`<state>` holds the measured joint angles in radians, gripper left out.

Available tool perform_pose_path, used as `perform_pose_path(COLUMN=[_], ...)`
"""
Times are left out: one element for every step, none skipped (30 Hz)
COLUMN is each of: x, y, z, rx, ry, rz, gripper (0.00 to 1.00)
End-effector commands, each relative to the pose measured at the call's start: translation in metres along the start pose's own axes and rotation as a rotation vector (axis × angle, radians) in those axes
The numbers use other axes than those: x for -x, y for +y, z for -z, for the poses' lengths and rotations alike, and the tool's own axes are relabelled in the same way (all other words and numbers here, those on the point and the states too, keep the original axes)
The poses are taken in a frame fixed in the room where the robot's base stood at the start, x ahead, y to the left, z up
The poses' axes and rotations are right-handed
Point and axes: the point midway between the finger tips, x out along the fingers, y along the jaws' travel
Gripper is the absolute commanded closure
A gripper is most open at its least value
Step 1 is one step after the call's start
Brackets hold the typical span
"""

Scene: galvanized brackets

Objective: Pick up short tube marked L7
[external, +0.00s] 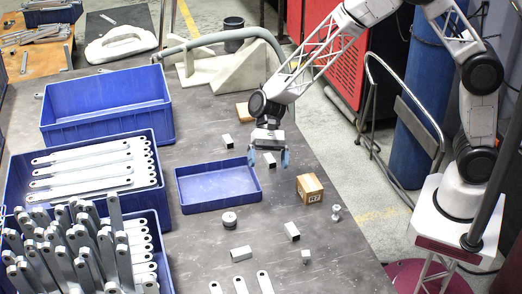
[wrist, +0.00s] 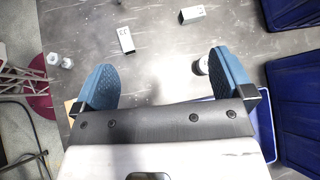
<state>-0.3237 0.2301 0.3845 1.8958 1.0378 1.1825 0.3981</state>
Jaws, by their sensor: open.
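Several short grey square tubes lie on the dark table. In the external view one (external: 292,231) is right of centre, one (external: 240,252) is nearer the front, one (external: 227,141) is left of my gripper, and one (external: 269,159) shows between the fingers. My gripper (external: 268,161) is open and empty, above the table behind the shallow blue tray. The wrist view shows my gripper (wrist: 162,72) with fingers wide apart, one tube (wrist: 126,40) beyond them and another (wrist: 193,13) farther out. Small marks show on these two, but I cannot read L7 on any tube.
The shallow blue tray (external: 196,207) is empty. Deep blue bins (external: 165,205) of brackets fill the left. Bare table lies around the tubes.

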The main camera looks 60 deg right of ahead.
Motion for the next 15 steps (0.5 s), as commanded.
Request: perform_pose_path(x=[-0.013,-0.020,-0.029,-0.036,-0.043,-0.052,-0.059,-0.066,-0.076,-0.083,-0.090,-0.099,-0.105,-0.111,-0.118], y=[-0.007,-0.010,-0.015,-0.019,-0.023,-0.027,-0.031,-0.034,-0.038,-0.041,-0.044,-0.047,-0.050,-0.052,-0.054], z=[0.008,0.013,0.018,0.023,0.026,0.032,0.036,0.041,0.047,0.051,0.055,0.060,0.064,0.067,0.071], rx=[-0.023,-0.038,-0.058,-0.072,-0.086,-0.105,-0.120,-0.135,-0.156,-0.169,-0.184,-0.202,-0.215,-0.226,-0.241], ry=[-0.019,-0.031,-0.047,-0.059,-0.071,-0.086,-0.097,-0.108,-0.122,-0.133,-0.144,-0.157,-0.166,-0.175,-0.185], rz=[0.003,0.006,0.012,0.014,0.019,0.022,0.027,0.030,0.035,0.038,0.041,0.045,0.048,0.050,0.055], gripper=[0.01,0.01,0.01,0.01,0.01,0.01,0.01,0.01,0.01,0.01,0.01,0.01,0.01,0.01,0.01])
